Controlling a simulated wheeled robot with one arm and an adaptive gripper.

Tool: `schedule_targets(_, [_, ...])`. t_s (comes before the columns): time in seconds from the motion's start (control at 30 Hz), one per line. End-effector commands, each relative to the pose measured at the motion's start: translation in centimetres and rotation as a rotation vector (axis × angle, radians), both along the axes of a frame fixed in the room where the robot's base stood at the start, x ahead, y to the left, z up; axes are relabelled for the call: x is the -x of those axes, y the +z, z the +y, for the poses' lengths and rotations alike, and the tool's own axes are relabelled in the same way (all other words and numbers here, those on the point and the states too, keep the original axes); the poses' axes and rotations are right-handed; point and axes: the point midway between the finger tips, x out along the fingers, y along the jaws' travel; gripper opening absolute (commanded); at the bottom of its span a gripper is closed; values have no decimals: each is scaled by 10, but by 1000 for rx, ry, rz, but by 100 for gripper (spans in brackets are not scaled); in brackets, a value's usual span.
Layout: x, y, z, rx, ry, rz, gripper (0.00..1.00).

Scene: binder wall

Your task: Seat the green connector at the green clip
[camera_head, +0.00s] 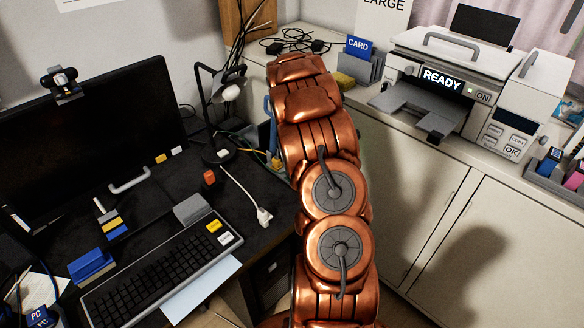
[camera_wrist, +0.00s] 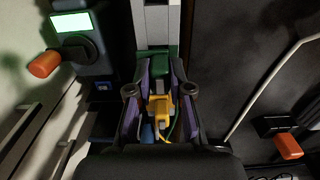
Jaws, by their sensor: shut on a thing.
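In the wrist view my gripper (camera_wrist: 161,68) reaches away from the camera, its purple-padded fingers close together at the tips. A green piece, apparently the green connector (camera_wrist: 161,66), lies between the fingertips. A pale part and a yellow-orange block (camera_wrist: 160,106) show between the fingers nearer the camera; whether they join the green piece is unclear. A dark green edge just beyond the tips, at the foot of a grey-white strip (camera_wrist: 157,22), may be the green clip (camera_wrist: 147,53). Contact between them cannot be told. My arm hides the gripper in the head view.
A lit green screen (camera_wrist: 72,22) and an orange knob (camera_wrist: 44,64) are left of the gripper; another orange piece (camera_wrist: 288,146) is at right. The head view shows a desk with a keyboard (camera_head: 160,270), a lamp (camera_head: 230,92), a white plug (camera_head: 264,216) and a printer (camera_head: 440,85).

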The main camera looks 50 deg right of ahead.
Motion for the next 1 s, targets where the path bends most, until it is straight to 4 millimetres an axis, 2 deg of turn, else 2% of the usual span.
schedule_targets(0.3, [0, -7, 0, 0, 0, 0, 0])
schedule_targets(0.33, [0, -6, 0, 0, 0, -1, 23])
schedule_targets(0.6, [0, -6, 0, 0, 0, 0, 49])
schedule_targets(0.87, [0, -5, 0, 0, 0, 0, 49])
schedule_targets(1.0, [0, 2, 0, 0, 0, -1, 49])
